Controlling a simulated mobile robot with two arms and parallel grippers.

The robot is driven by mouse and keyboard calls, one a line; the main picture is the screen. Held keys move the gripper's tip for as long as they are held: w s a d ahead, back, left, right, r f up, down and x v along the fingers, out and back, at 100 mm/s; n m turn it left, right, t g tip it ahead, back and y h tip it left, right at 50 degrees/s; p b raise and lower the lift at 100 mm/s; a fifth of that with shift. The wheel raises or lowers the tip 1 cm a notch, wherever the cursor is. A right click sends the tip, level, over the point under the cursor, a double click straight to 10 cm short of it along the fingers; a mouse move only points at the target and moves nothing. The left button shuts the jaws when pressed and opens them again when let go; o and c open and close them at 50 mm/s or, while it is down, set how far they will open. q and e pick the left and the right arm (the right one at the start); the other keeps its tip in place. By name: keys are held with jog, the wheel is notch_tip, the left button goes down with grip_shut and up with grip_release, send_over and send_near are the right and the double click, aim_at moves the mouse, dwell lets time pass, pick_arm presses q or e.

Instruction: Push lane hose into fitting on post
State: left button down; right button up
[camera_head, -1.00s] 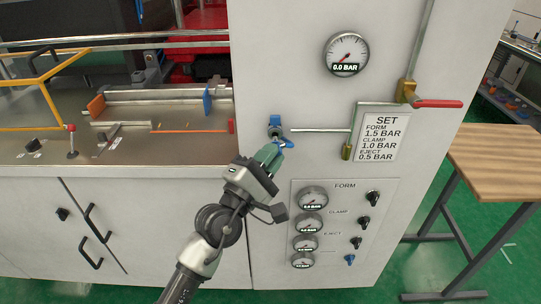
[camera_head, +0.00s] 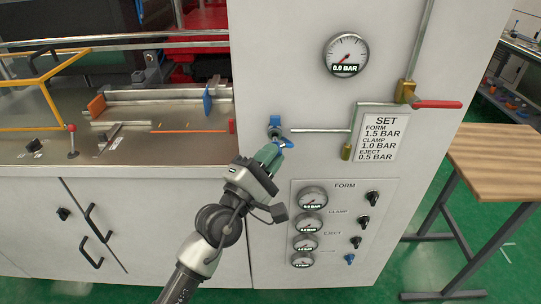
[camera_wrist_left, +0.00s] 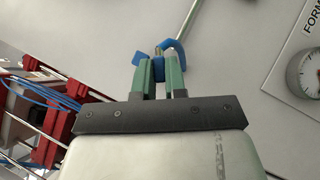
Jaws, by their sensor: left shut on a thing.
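My left gripper (camera_head: 275,152) is at the front of the white machine post, with its green fingers shut on the blue lane hose (camera_head: 288,143). In the left wrist view the blue hose (camera_wrist_left: 176,50) curves out just beyond the fingertips (camera_wrist_left: 160,70). The fitting (camera_head: 274,131) sits on the post right above the fingertips, with a blue part on top and a metal pipe running right from it. A brass-coloured piece shows between the fingertips and the blue parts in the wrist view. I cannot tell whether the hose end is inside the fitting. My right gripper is not in view.
A large gauge (camera_head: 346,55) reads 0.0 BAR. A red-handled valve (camera_head: 437,104) and a SET sign (camera_head: 380,138) are to the right. A panel of gauges and knobs (camera_head: 340,226) lies below right of the gripper. A wooden table (camera_head: 510,165) stands at far right.

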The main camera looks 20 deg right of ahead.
pick_arm(q)
jog(key=shift+w, duration=0.2)
jog(key=shift+w+d+b, duration=0.25)
jog(key=shift+w+b, duration=0.35)
jog(key=shift+w, duration=0.1)
jog(key=shift+w+d+b, duration=0.2)
jog(key=shift+w+b, duration=0.4)
jog(key=shift+w, duration=0.1)
jog(key=c, duration=1.1)
grip_release()
jog(key=shift+a, duration=0.1)
jog(key=v, duration=1)
jog(key=shift+s+a, duration=0.2)
jog(key=shift+s, duration=0.1)
jog(key=shift+f, duration=0.1)
